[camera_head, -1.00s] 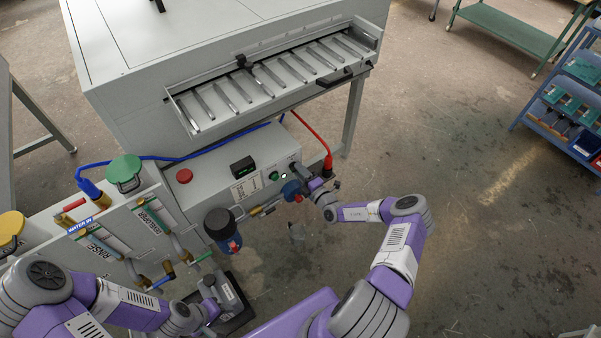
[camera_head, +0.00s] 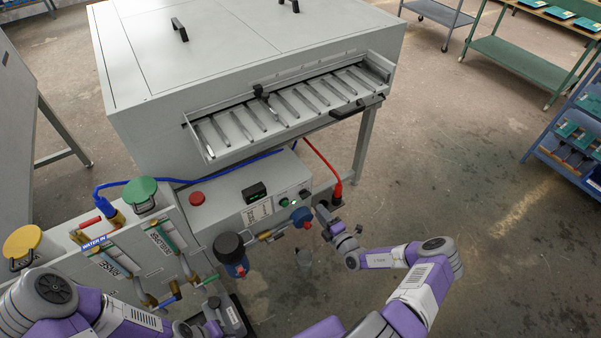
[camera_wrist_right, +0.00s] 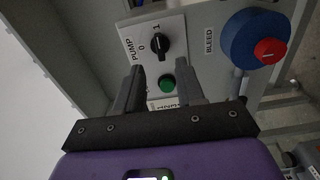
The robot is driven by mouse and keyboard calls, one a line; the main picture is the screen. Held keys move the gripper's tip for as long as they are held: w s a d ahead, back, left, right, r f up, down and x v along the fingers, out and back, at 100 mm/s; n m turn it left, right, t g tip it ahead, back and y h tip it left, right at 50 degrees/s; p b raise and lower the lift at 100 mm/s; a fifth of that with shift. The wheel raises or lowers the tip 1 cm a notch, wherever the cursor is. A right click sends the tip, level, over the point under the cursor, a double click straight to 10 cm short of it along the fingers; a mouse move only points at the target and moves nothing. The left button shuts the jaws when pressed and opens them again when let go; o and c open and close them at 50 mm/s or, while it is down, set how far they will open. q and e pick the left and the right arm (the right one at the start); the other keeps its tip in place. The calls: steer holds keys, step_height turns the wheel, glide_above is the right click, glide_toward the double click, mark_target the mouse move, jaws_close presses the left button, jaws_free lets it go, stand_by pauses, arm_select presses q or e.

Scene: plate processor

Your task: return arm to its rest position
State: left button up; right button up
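My right gripper (camera_head: 322,210) is in front of the control panel (camera_head: 230,200), just right of the blue bleed knob (camera_head: 301,216). In the right wrist view its two fingers (camera_wrist_right: 158,92) are apart with nothing between them. Beyond them are the black pump switch (camera_wrist_right: 157,44) and a green button (camera_wrist_right: 168,84); the fingers appear clear of both. The bleed knob with its red centre (camera_wrist_right: 269,51) shows at the right there. My left gripper (camera_head: 212,322) is low at the bottom of the head view, beside a dark grey block; its fingers are not clear.
The grey plate processor (camera_head: 150,70) with its slatted feed tray (camera_head: 205,135) stands behind the panel. A red plug (camera_head: 337,192), a dark filter housing (camera_head: 230,250) and the rinse and developer pipes (camera_head: 120,265) are close by. Open floor (camera_head: 450,170) lies to the right.

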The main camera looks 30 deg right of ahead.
steer(key=shift+a, duration=0.1)
steer(key=s+a+n+g+y, duration=0.3)
steer(key=a+n+g+y, duration=0.1)
steer(key=a+n, duration=0.4)
steer(key=s+a+n+g+y, duration=0.3)
steer(key=a+n+g, duration=0.15)
steer(key=a, duration=0.45)
steer(key=s+a+n+g+y, duration=0.3)
steer(key=a+n+g+y, duration=0.1)
steer(key=a+n, duration=0.45)
steer(key=s+n+g+h, duration=0.2)
steer(key=s+n+h, duration=0.2)
steer(key=n, duration=1.1)
steer(key=s+n+g+h, duration=0.3)
steer(key=s+n, duration=0.6)
steer(key=n, duration=0.5)
steer(key=shift+s+a+r+n+h+p, duration=0.3)
steer(key=shift+r+n+h+p, duration=0.1)
steer(key=shift+h, duration=0.3)
